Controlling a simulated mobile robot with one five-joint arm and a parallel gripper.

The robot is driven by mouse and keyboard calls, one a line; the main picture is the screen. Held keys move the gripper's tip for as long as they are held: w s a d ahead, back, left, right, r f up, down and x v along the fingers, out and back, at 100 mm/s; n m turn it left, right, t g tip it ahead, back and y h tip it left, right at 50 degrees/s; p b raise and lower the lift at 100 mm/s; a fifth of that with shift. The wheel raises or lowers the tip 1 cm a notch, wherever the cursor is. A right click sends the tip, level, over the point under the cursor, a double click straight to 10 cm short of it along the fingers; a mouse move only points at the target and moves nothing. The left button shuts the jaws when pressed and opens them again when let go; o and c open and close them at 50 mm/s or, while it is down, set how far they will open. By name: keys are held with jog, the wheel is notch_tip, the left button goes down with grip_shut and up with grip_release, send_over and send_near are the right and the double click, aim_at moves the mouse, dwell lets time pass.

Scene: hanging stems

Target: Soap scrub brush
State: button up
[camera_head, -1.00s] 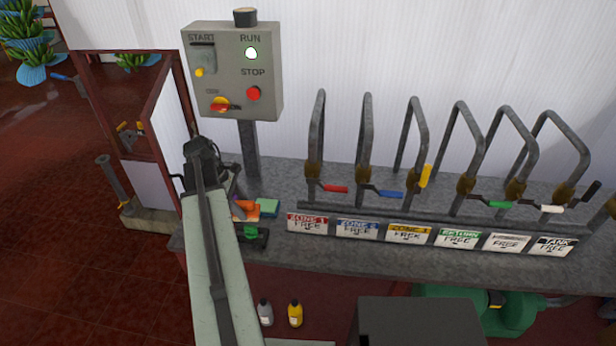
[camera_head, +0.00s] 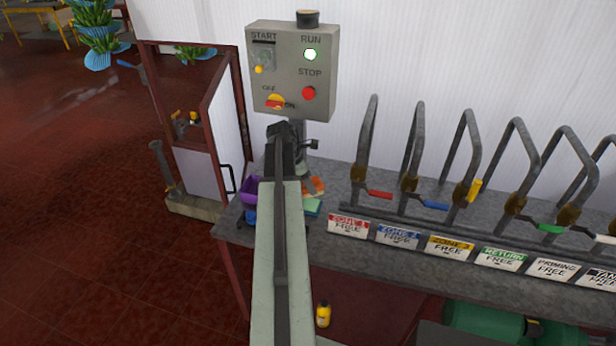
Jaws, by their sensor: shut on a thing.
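My gripper (camera_head: 291,146) is up in front of the post below the control box, above the back of the bench. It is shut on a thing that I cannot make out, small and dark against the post. I cannot tell whether this is the scrub brush. A purple bucket (camera_head: 250,188) stands on the bench just left of my arm, with a blue thing (camera_head: 250,214) in front of it. An orange thing (camera_head: 314,186) and a teal sponge-like block (camera_head: 313,206) lie right of my arm. My arm hides the bench between them.
The control box (camera_head: 291,70) stands behind my gripper. Bent pipes with coloured valve levers (camera_head: 436,205) fill the bench to the right, above zone signs (camera_head: 398,236). An open cabinet door (camera_head: 222,133) is at left. A yellow bottle (camera_head: 323,314) stands below the bench.

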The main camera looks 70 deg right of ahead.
jog(key=shift+w+d+r+n+h, duration=0.15)
jog(key=shift+w+d+n+h, duration=0.2)
jog(key=shift+d+n, duration=0.5)
notch_tip(320, 180, down, 6)
jog(key=b, duration=0.6)
jog(key=shift+a+f+b, duration=0.1)
jog(key=shift+f+b, duration=0.45)
dwell(1.1)
notch_tip(320, 180, up, 7)
jog(key=p, duration=0.7)
jog(key=shift+r, duration=0.15)
jog(key=shift+f+b, duration=0.4)
jog(key=shift+f, duration=0.15)
jog(key=shift+r, duration=0.15)
